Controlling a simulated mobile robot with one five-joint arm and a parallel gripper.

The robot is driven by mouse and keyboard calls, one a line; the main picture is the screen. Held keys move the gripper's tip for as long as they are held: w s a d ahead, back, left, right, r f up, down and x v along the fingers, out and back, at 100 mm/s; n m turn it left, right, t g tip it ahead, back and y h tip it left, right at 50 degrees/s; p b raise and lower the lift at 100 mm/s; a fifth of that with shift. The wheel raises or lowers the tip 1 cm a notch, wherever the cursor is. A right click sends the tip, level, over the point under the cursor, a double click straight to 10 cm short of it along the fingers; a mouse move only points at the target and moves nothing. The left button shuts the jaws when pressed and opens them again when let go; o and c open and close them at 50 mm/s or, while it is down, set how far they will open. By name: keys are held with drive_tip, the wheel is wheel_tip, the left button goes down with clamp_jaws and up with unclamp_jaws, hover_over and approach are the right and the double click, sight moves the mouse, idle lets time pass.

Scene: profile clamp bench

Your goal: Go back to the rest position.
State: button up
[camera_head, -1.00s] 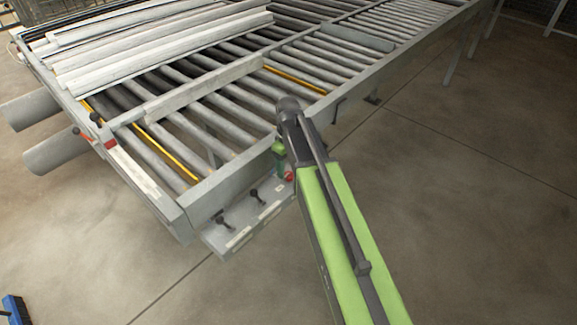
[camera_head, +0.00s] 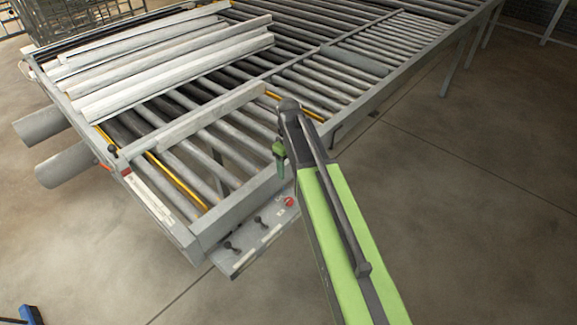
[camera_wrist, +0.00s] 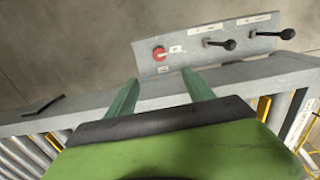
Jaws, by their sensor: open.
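My gripper (camera_head: 279,158) hangs at the end of my green arm, above the front edge of the roller bench (camera_head: 238,205). In the wrist view my gripper (camera_wrist: 162,92) shows two green fingers spread apart with nothing between them. Beyond the fingertips is a grey control panel (camera_wrist: 200,58) with a red knob (camera_wrist: 159,53) and two black levers, one at the middle (camera_wrist: 227,44) and one at the right (camera_wrist: 287,34). The fingers appear apart from the panel.
Several pale profiles (camera_head: 165,65) lie on the rollers at the back left. One grey bar (camera_head: 205,120) crosses the rollers. A lever with a black knob (camera_head: 112,149) is at the left corner. The floor (camera_head: 480,200) at right is clear. A blue brush (camera_head: 30,314) is at bottom left.

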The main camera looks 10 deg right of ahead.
drive_tip(key=s+f+b, duration=0.5)
drive_tip(key=f+b, duration=0.5)
drive_tip(key=s+f+m+b, duration=0.4)
drive_tip(key=s+m, duration=0.3)
drive_tip(key=s, duration=0.2)
drive_tip(key=shift+d, duration=0.2)
